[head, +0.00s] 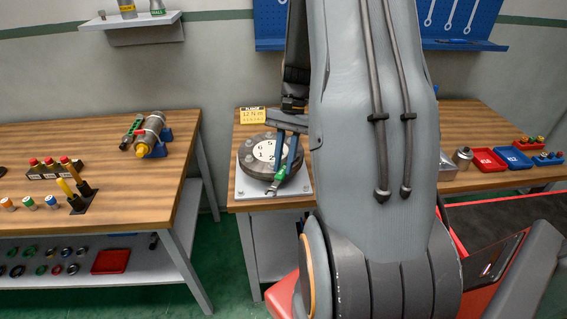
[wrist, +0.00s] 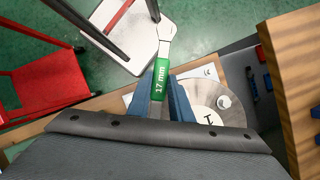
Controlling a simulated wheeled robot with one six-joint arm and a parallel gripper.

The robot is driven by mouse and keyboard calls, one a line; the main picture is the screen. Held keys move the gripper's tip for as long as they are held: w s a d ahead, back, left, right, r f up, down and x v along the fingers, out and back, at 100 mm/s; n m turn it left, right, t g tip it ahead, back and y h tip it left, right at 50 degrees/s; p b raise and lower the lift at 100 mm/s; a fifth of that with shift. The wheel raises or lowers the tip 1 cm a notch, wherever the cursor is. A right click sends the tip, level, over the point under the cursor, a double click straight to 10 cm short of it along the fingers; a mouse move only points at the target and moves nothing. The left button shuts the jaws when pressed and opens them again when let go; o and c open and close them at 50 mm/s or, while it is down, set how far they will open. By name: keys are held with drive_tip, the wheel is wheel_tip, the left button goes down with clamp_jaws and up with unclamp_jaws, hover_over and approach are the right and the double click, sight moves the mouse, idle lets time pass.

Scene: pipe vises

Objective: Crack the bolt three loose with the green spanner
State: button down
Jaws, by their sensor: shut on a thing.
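My gripper (head: 286,160) is shut on the green spanner (head: 281,173), above the near side of a round grey flange (head: 247,180). In the wrist view my blue fingers (wrist: 170,98) close around the spanner's green handle (wrist: 160,84), marked 17 mm. Its steel open end points away from my gripper, past the flange's edge. The flange sits on a white square plate (head: 245,193) and has a white numbered face (head: 264,152). In the wrist view one bolt head (wrist: 223,102) shows on the flange, apart from the spanner. I cannot make out which bolt is number three.
A yellow 12 N·m card (head: 253,115) stands behind the flange. The left bench (head: 100,150) carries a pipe assembly (head: 150,134) and coloured tools. Red (head: 488,160) and blue (head: 514,157) trays lie on the right. My arm hides the middle of the bench.

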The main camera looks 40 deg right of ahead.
drive_tip(key=shift+d, duration=0.1)
idle(0.3)
drive_tip(key=shift+s+d+n+g+p, duration=0.25)
drive_tip(key=shift+n+g+p, duration=0.05)
drive_tip(key=shift+n, duration=0.3)
drive_tip(key=shift+s, duration=0.1)
drive_tip(key=shift+s+d+n+h, duration=0.25)
drive_tip(key=shift+n+h, duration=0.05)
drive_tip(key=shift+n, duration=0.3)
drive_tip(key=shift+p, duration=0.35)
drive_tip(key=shift+s+d+n+g, duration=0.25)
drive_tip(key=shift+d+n+g, duration=0.05)
drive_tip(key=shift+n, duration=0.3)
